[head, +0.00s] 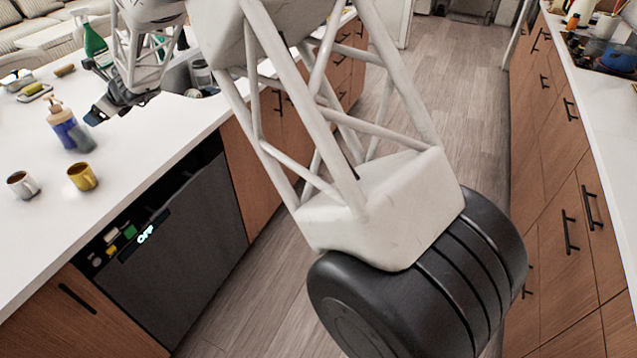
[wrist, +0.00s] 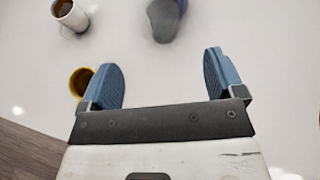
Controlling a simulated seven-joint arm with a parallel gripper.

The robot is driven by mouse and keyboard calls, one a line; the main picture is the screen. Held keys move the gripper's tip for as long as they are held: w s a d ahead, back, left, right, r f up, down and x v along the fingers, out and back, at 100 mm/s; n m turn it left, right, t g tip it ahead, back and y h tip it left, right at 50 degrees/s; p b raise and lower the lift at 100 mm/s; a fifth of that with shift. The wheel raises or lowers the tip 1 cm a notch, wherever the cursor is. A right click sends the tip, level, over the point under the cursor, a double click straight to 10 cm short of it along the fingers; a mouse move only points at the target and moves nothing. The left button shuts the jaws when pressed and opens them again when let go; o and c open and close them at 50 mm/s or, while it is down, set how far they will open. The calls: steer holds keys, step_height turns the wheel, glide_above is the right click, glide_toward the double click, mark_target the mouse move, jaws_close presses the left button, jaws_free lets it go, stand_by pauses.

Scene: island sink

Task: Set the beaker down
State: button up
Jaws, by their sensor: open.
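My gripper (head: 98,114) is over the island counter, near the soap bottle in the head view. In the wrist view its two blue fingers (wrist: 165,80) are wide apart with only bare white counter between them. A small grey rounded object (head: 82,140), which may be the beaker, is on the counter beside the soap bottle (head: 62,124). The grey object (wrist: 163,22) also shows beyond the fingertips in the wrist view, apart from them. I cannot tell its exact shape. A yellow mug (head: 82,177) stands upright nearby; the left finger partly hides it in the wrist view.
A white mug (head: 22,185) with brown inside stands left of the yellow one. A green bottle (head: 97,45) stands farther back. A dishwasher (head: 180,245) is set under the counter edge. The counter front of the mugs (head: 60,230) is clear.

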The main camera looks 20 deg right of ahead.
steer(key=s+d+r+n+g+h, duration=0.1)
steer(key=s+d+r+n, duration=0.5)
steer(key=s+d, duration=0.5)
steer(key=s+d+r+n+g+h, duration=0.15)
steer(key=s+d+r+n, duration=0.4)
steer(key=s+d, duration=0.6)
steer(key=s+d+f+n+h, duration=0.1)
steer(key=s+d+n+h, duration=0.1)
steer(key=s+d, duration=0.6)
steer(key=s+d+f+n+h, duration=0.2)
steer(key=s+d+n, duration=0.3)
steer(key=s, duration=0.9)
steer(key=s+d+f+n+h, duration=0.1)
steer(key=s+d+n+h, duration=0.3)
steer(key=s+d, duration=0.7)
steer(key=shift+s+d+f+g, duration=0.25)
steer(key=shift+s+d+g, duration=0.1)
steer(key=shift+s, duration=0.25)
